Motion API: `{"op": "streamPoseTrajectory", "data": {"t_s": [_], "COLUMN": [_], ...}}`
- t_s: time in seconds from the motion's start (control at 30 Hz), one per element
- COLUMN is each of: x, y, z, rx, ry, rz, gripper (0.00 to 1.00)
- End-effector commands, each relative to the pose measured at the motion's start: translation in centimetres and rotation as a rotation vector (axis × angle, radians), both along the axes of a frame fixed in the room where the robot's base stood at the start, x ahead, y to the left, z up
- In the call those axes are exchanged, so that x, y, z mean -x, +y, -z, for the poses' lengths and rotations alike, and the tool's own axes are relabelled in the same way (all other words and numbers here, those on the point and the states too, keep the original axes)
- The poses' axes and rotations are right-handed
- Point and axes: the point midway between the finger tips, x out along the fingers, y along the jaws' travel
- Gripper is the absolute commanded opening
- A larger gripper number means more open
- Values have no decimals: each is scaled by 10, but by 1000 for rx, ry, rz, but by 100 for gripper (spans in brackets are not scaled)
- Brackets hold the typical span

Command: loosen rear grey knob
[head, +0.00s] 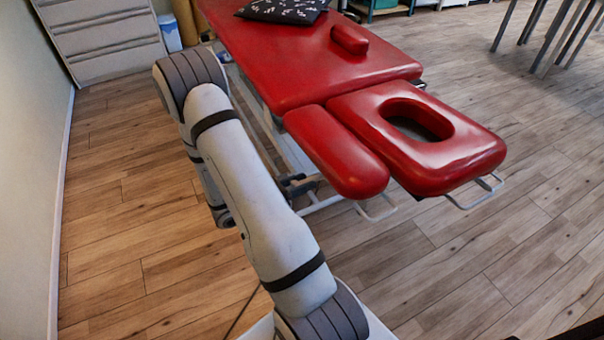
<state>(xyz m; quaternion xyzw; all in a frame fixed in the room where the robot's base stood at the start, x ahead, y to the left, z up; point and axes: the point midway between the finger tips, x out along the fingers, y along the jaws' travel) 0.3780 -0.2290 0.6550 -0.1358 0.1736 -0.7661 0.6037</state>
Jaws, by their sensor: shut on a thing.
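The red treatment table (310,65) stands in the upper middle of the head view, with a headrest (465,160) that has an oval opening and a long red side pad (335,150) beside it. I cannot make out the rear grey knob. Dark fittings (297,186) show on the pale frame under the side pad, too small to tell apart. My arm reaches up along the table's left side and bends down at its far end. My gripper is not visible; my own arm links hide that area, so I cannot see what it holds.
A black patterned cushion (283,10) and a small red pad (349,39) lie on the table. Metal legs (560,40) stand at upper right. Wooden floor is clear left and right.

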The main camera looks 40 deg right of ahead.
Motion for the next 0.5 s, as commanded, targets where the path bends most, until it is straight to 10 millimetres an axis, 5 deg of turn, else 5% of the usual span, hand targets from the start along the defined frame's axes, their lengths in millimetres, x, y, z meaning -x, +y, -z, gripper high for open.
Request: {"op": "streamPoseTrajectory", "data": {"t_s": [0.5], "x": [0], "y": [1], "z": [-4], "rx": [-115], "ry": [480], "rz": [-1], "gripper": [26]}}
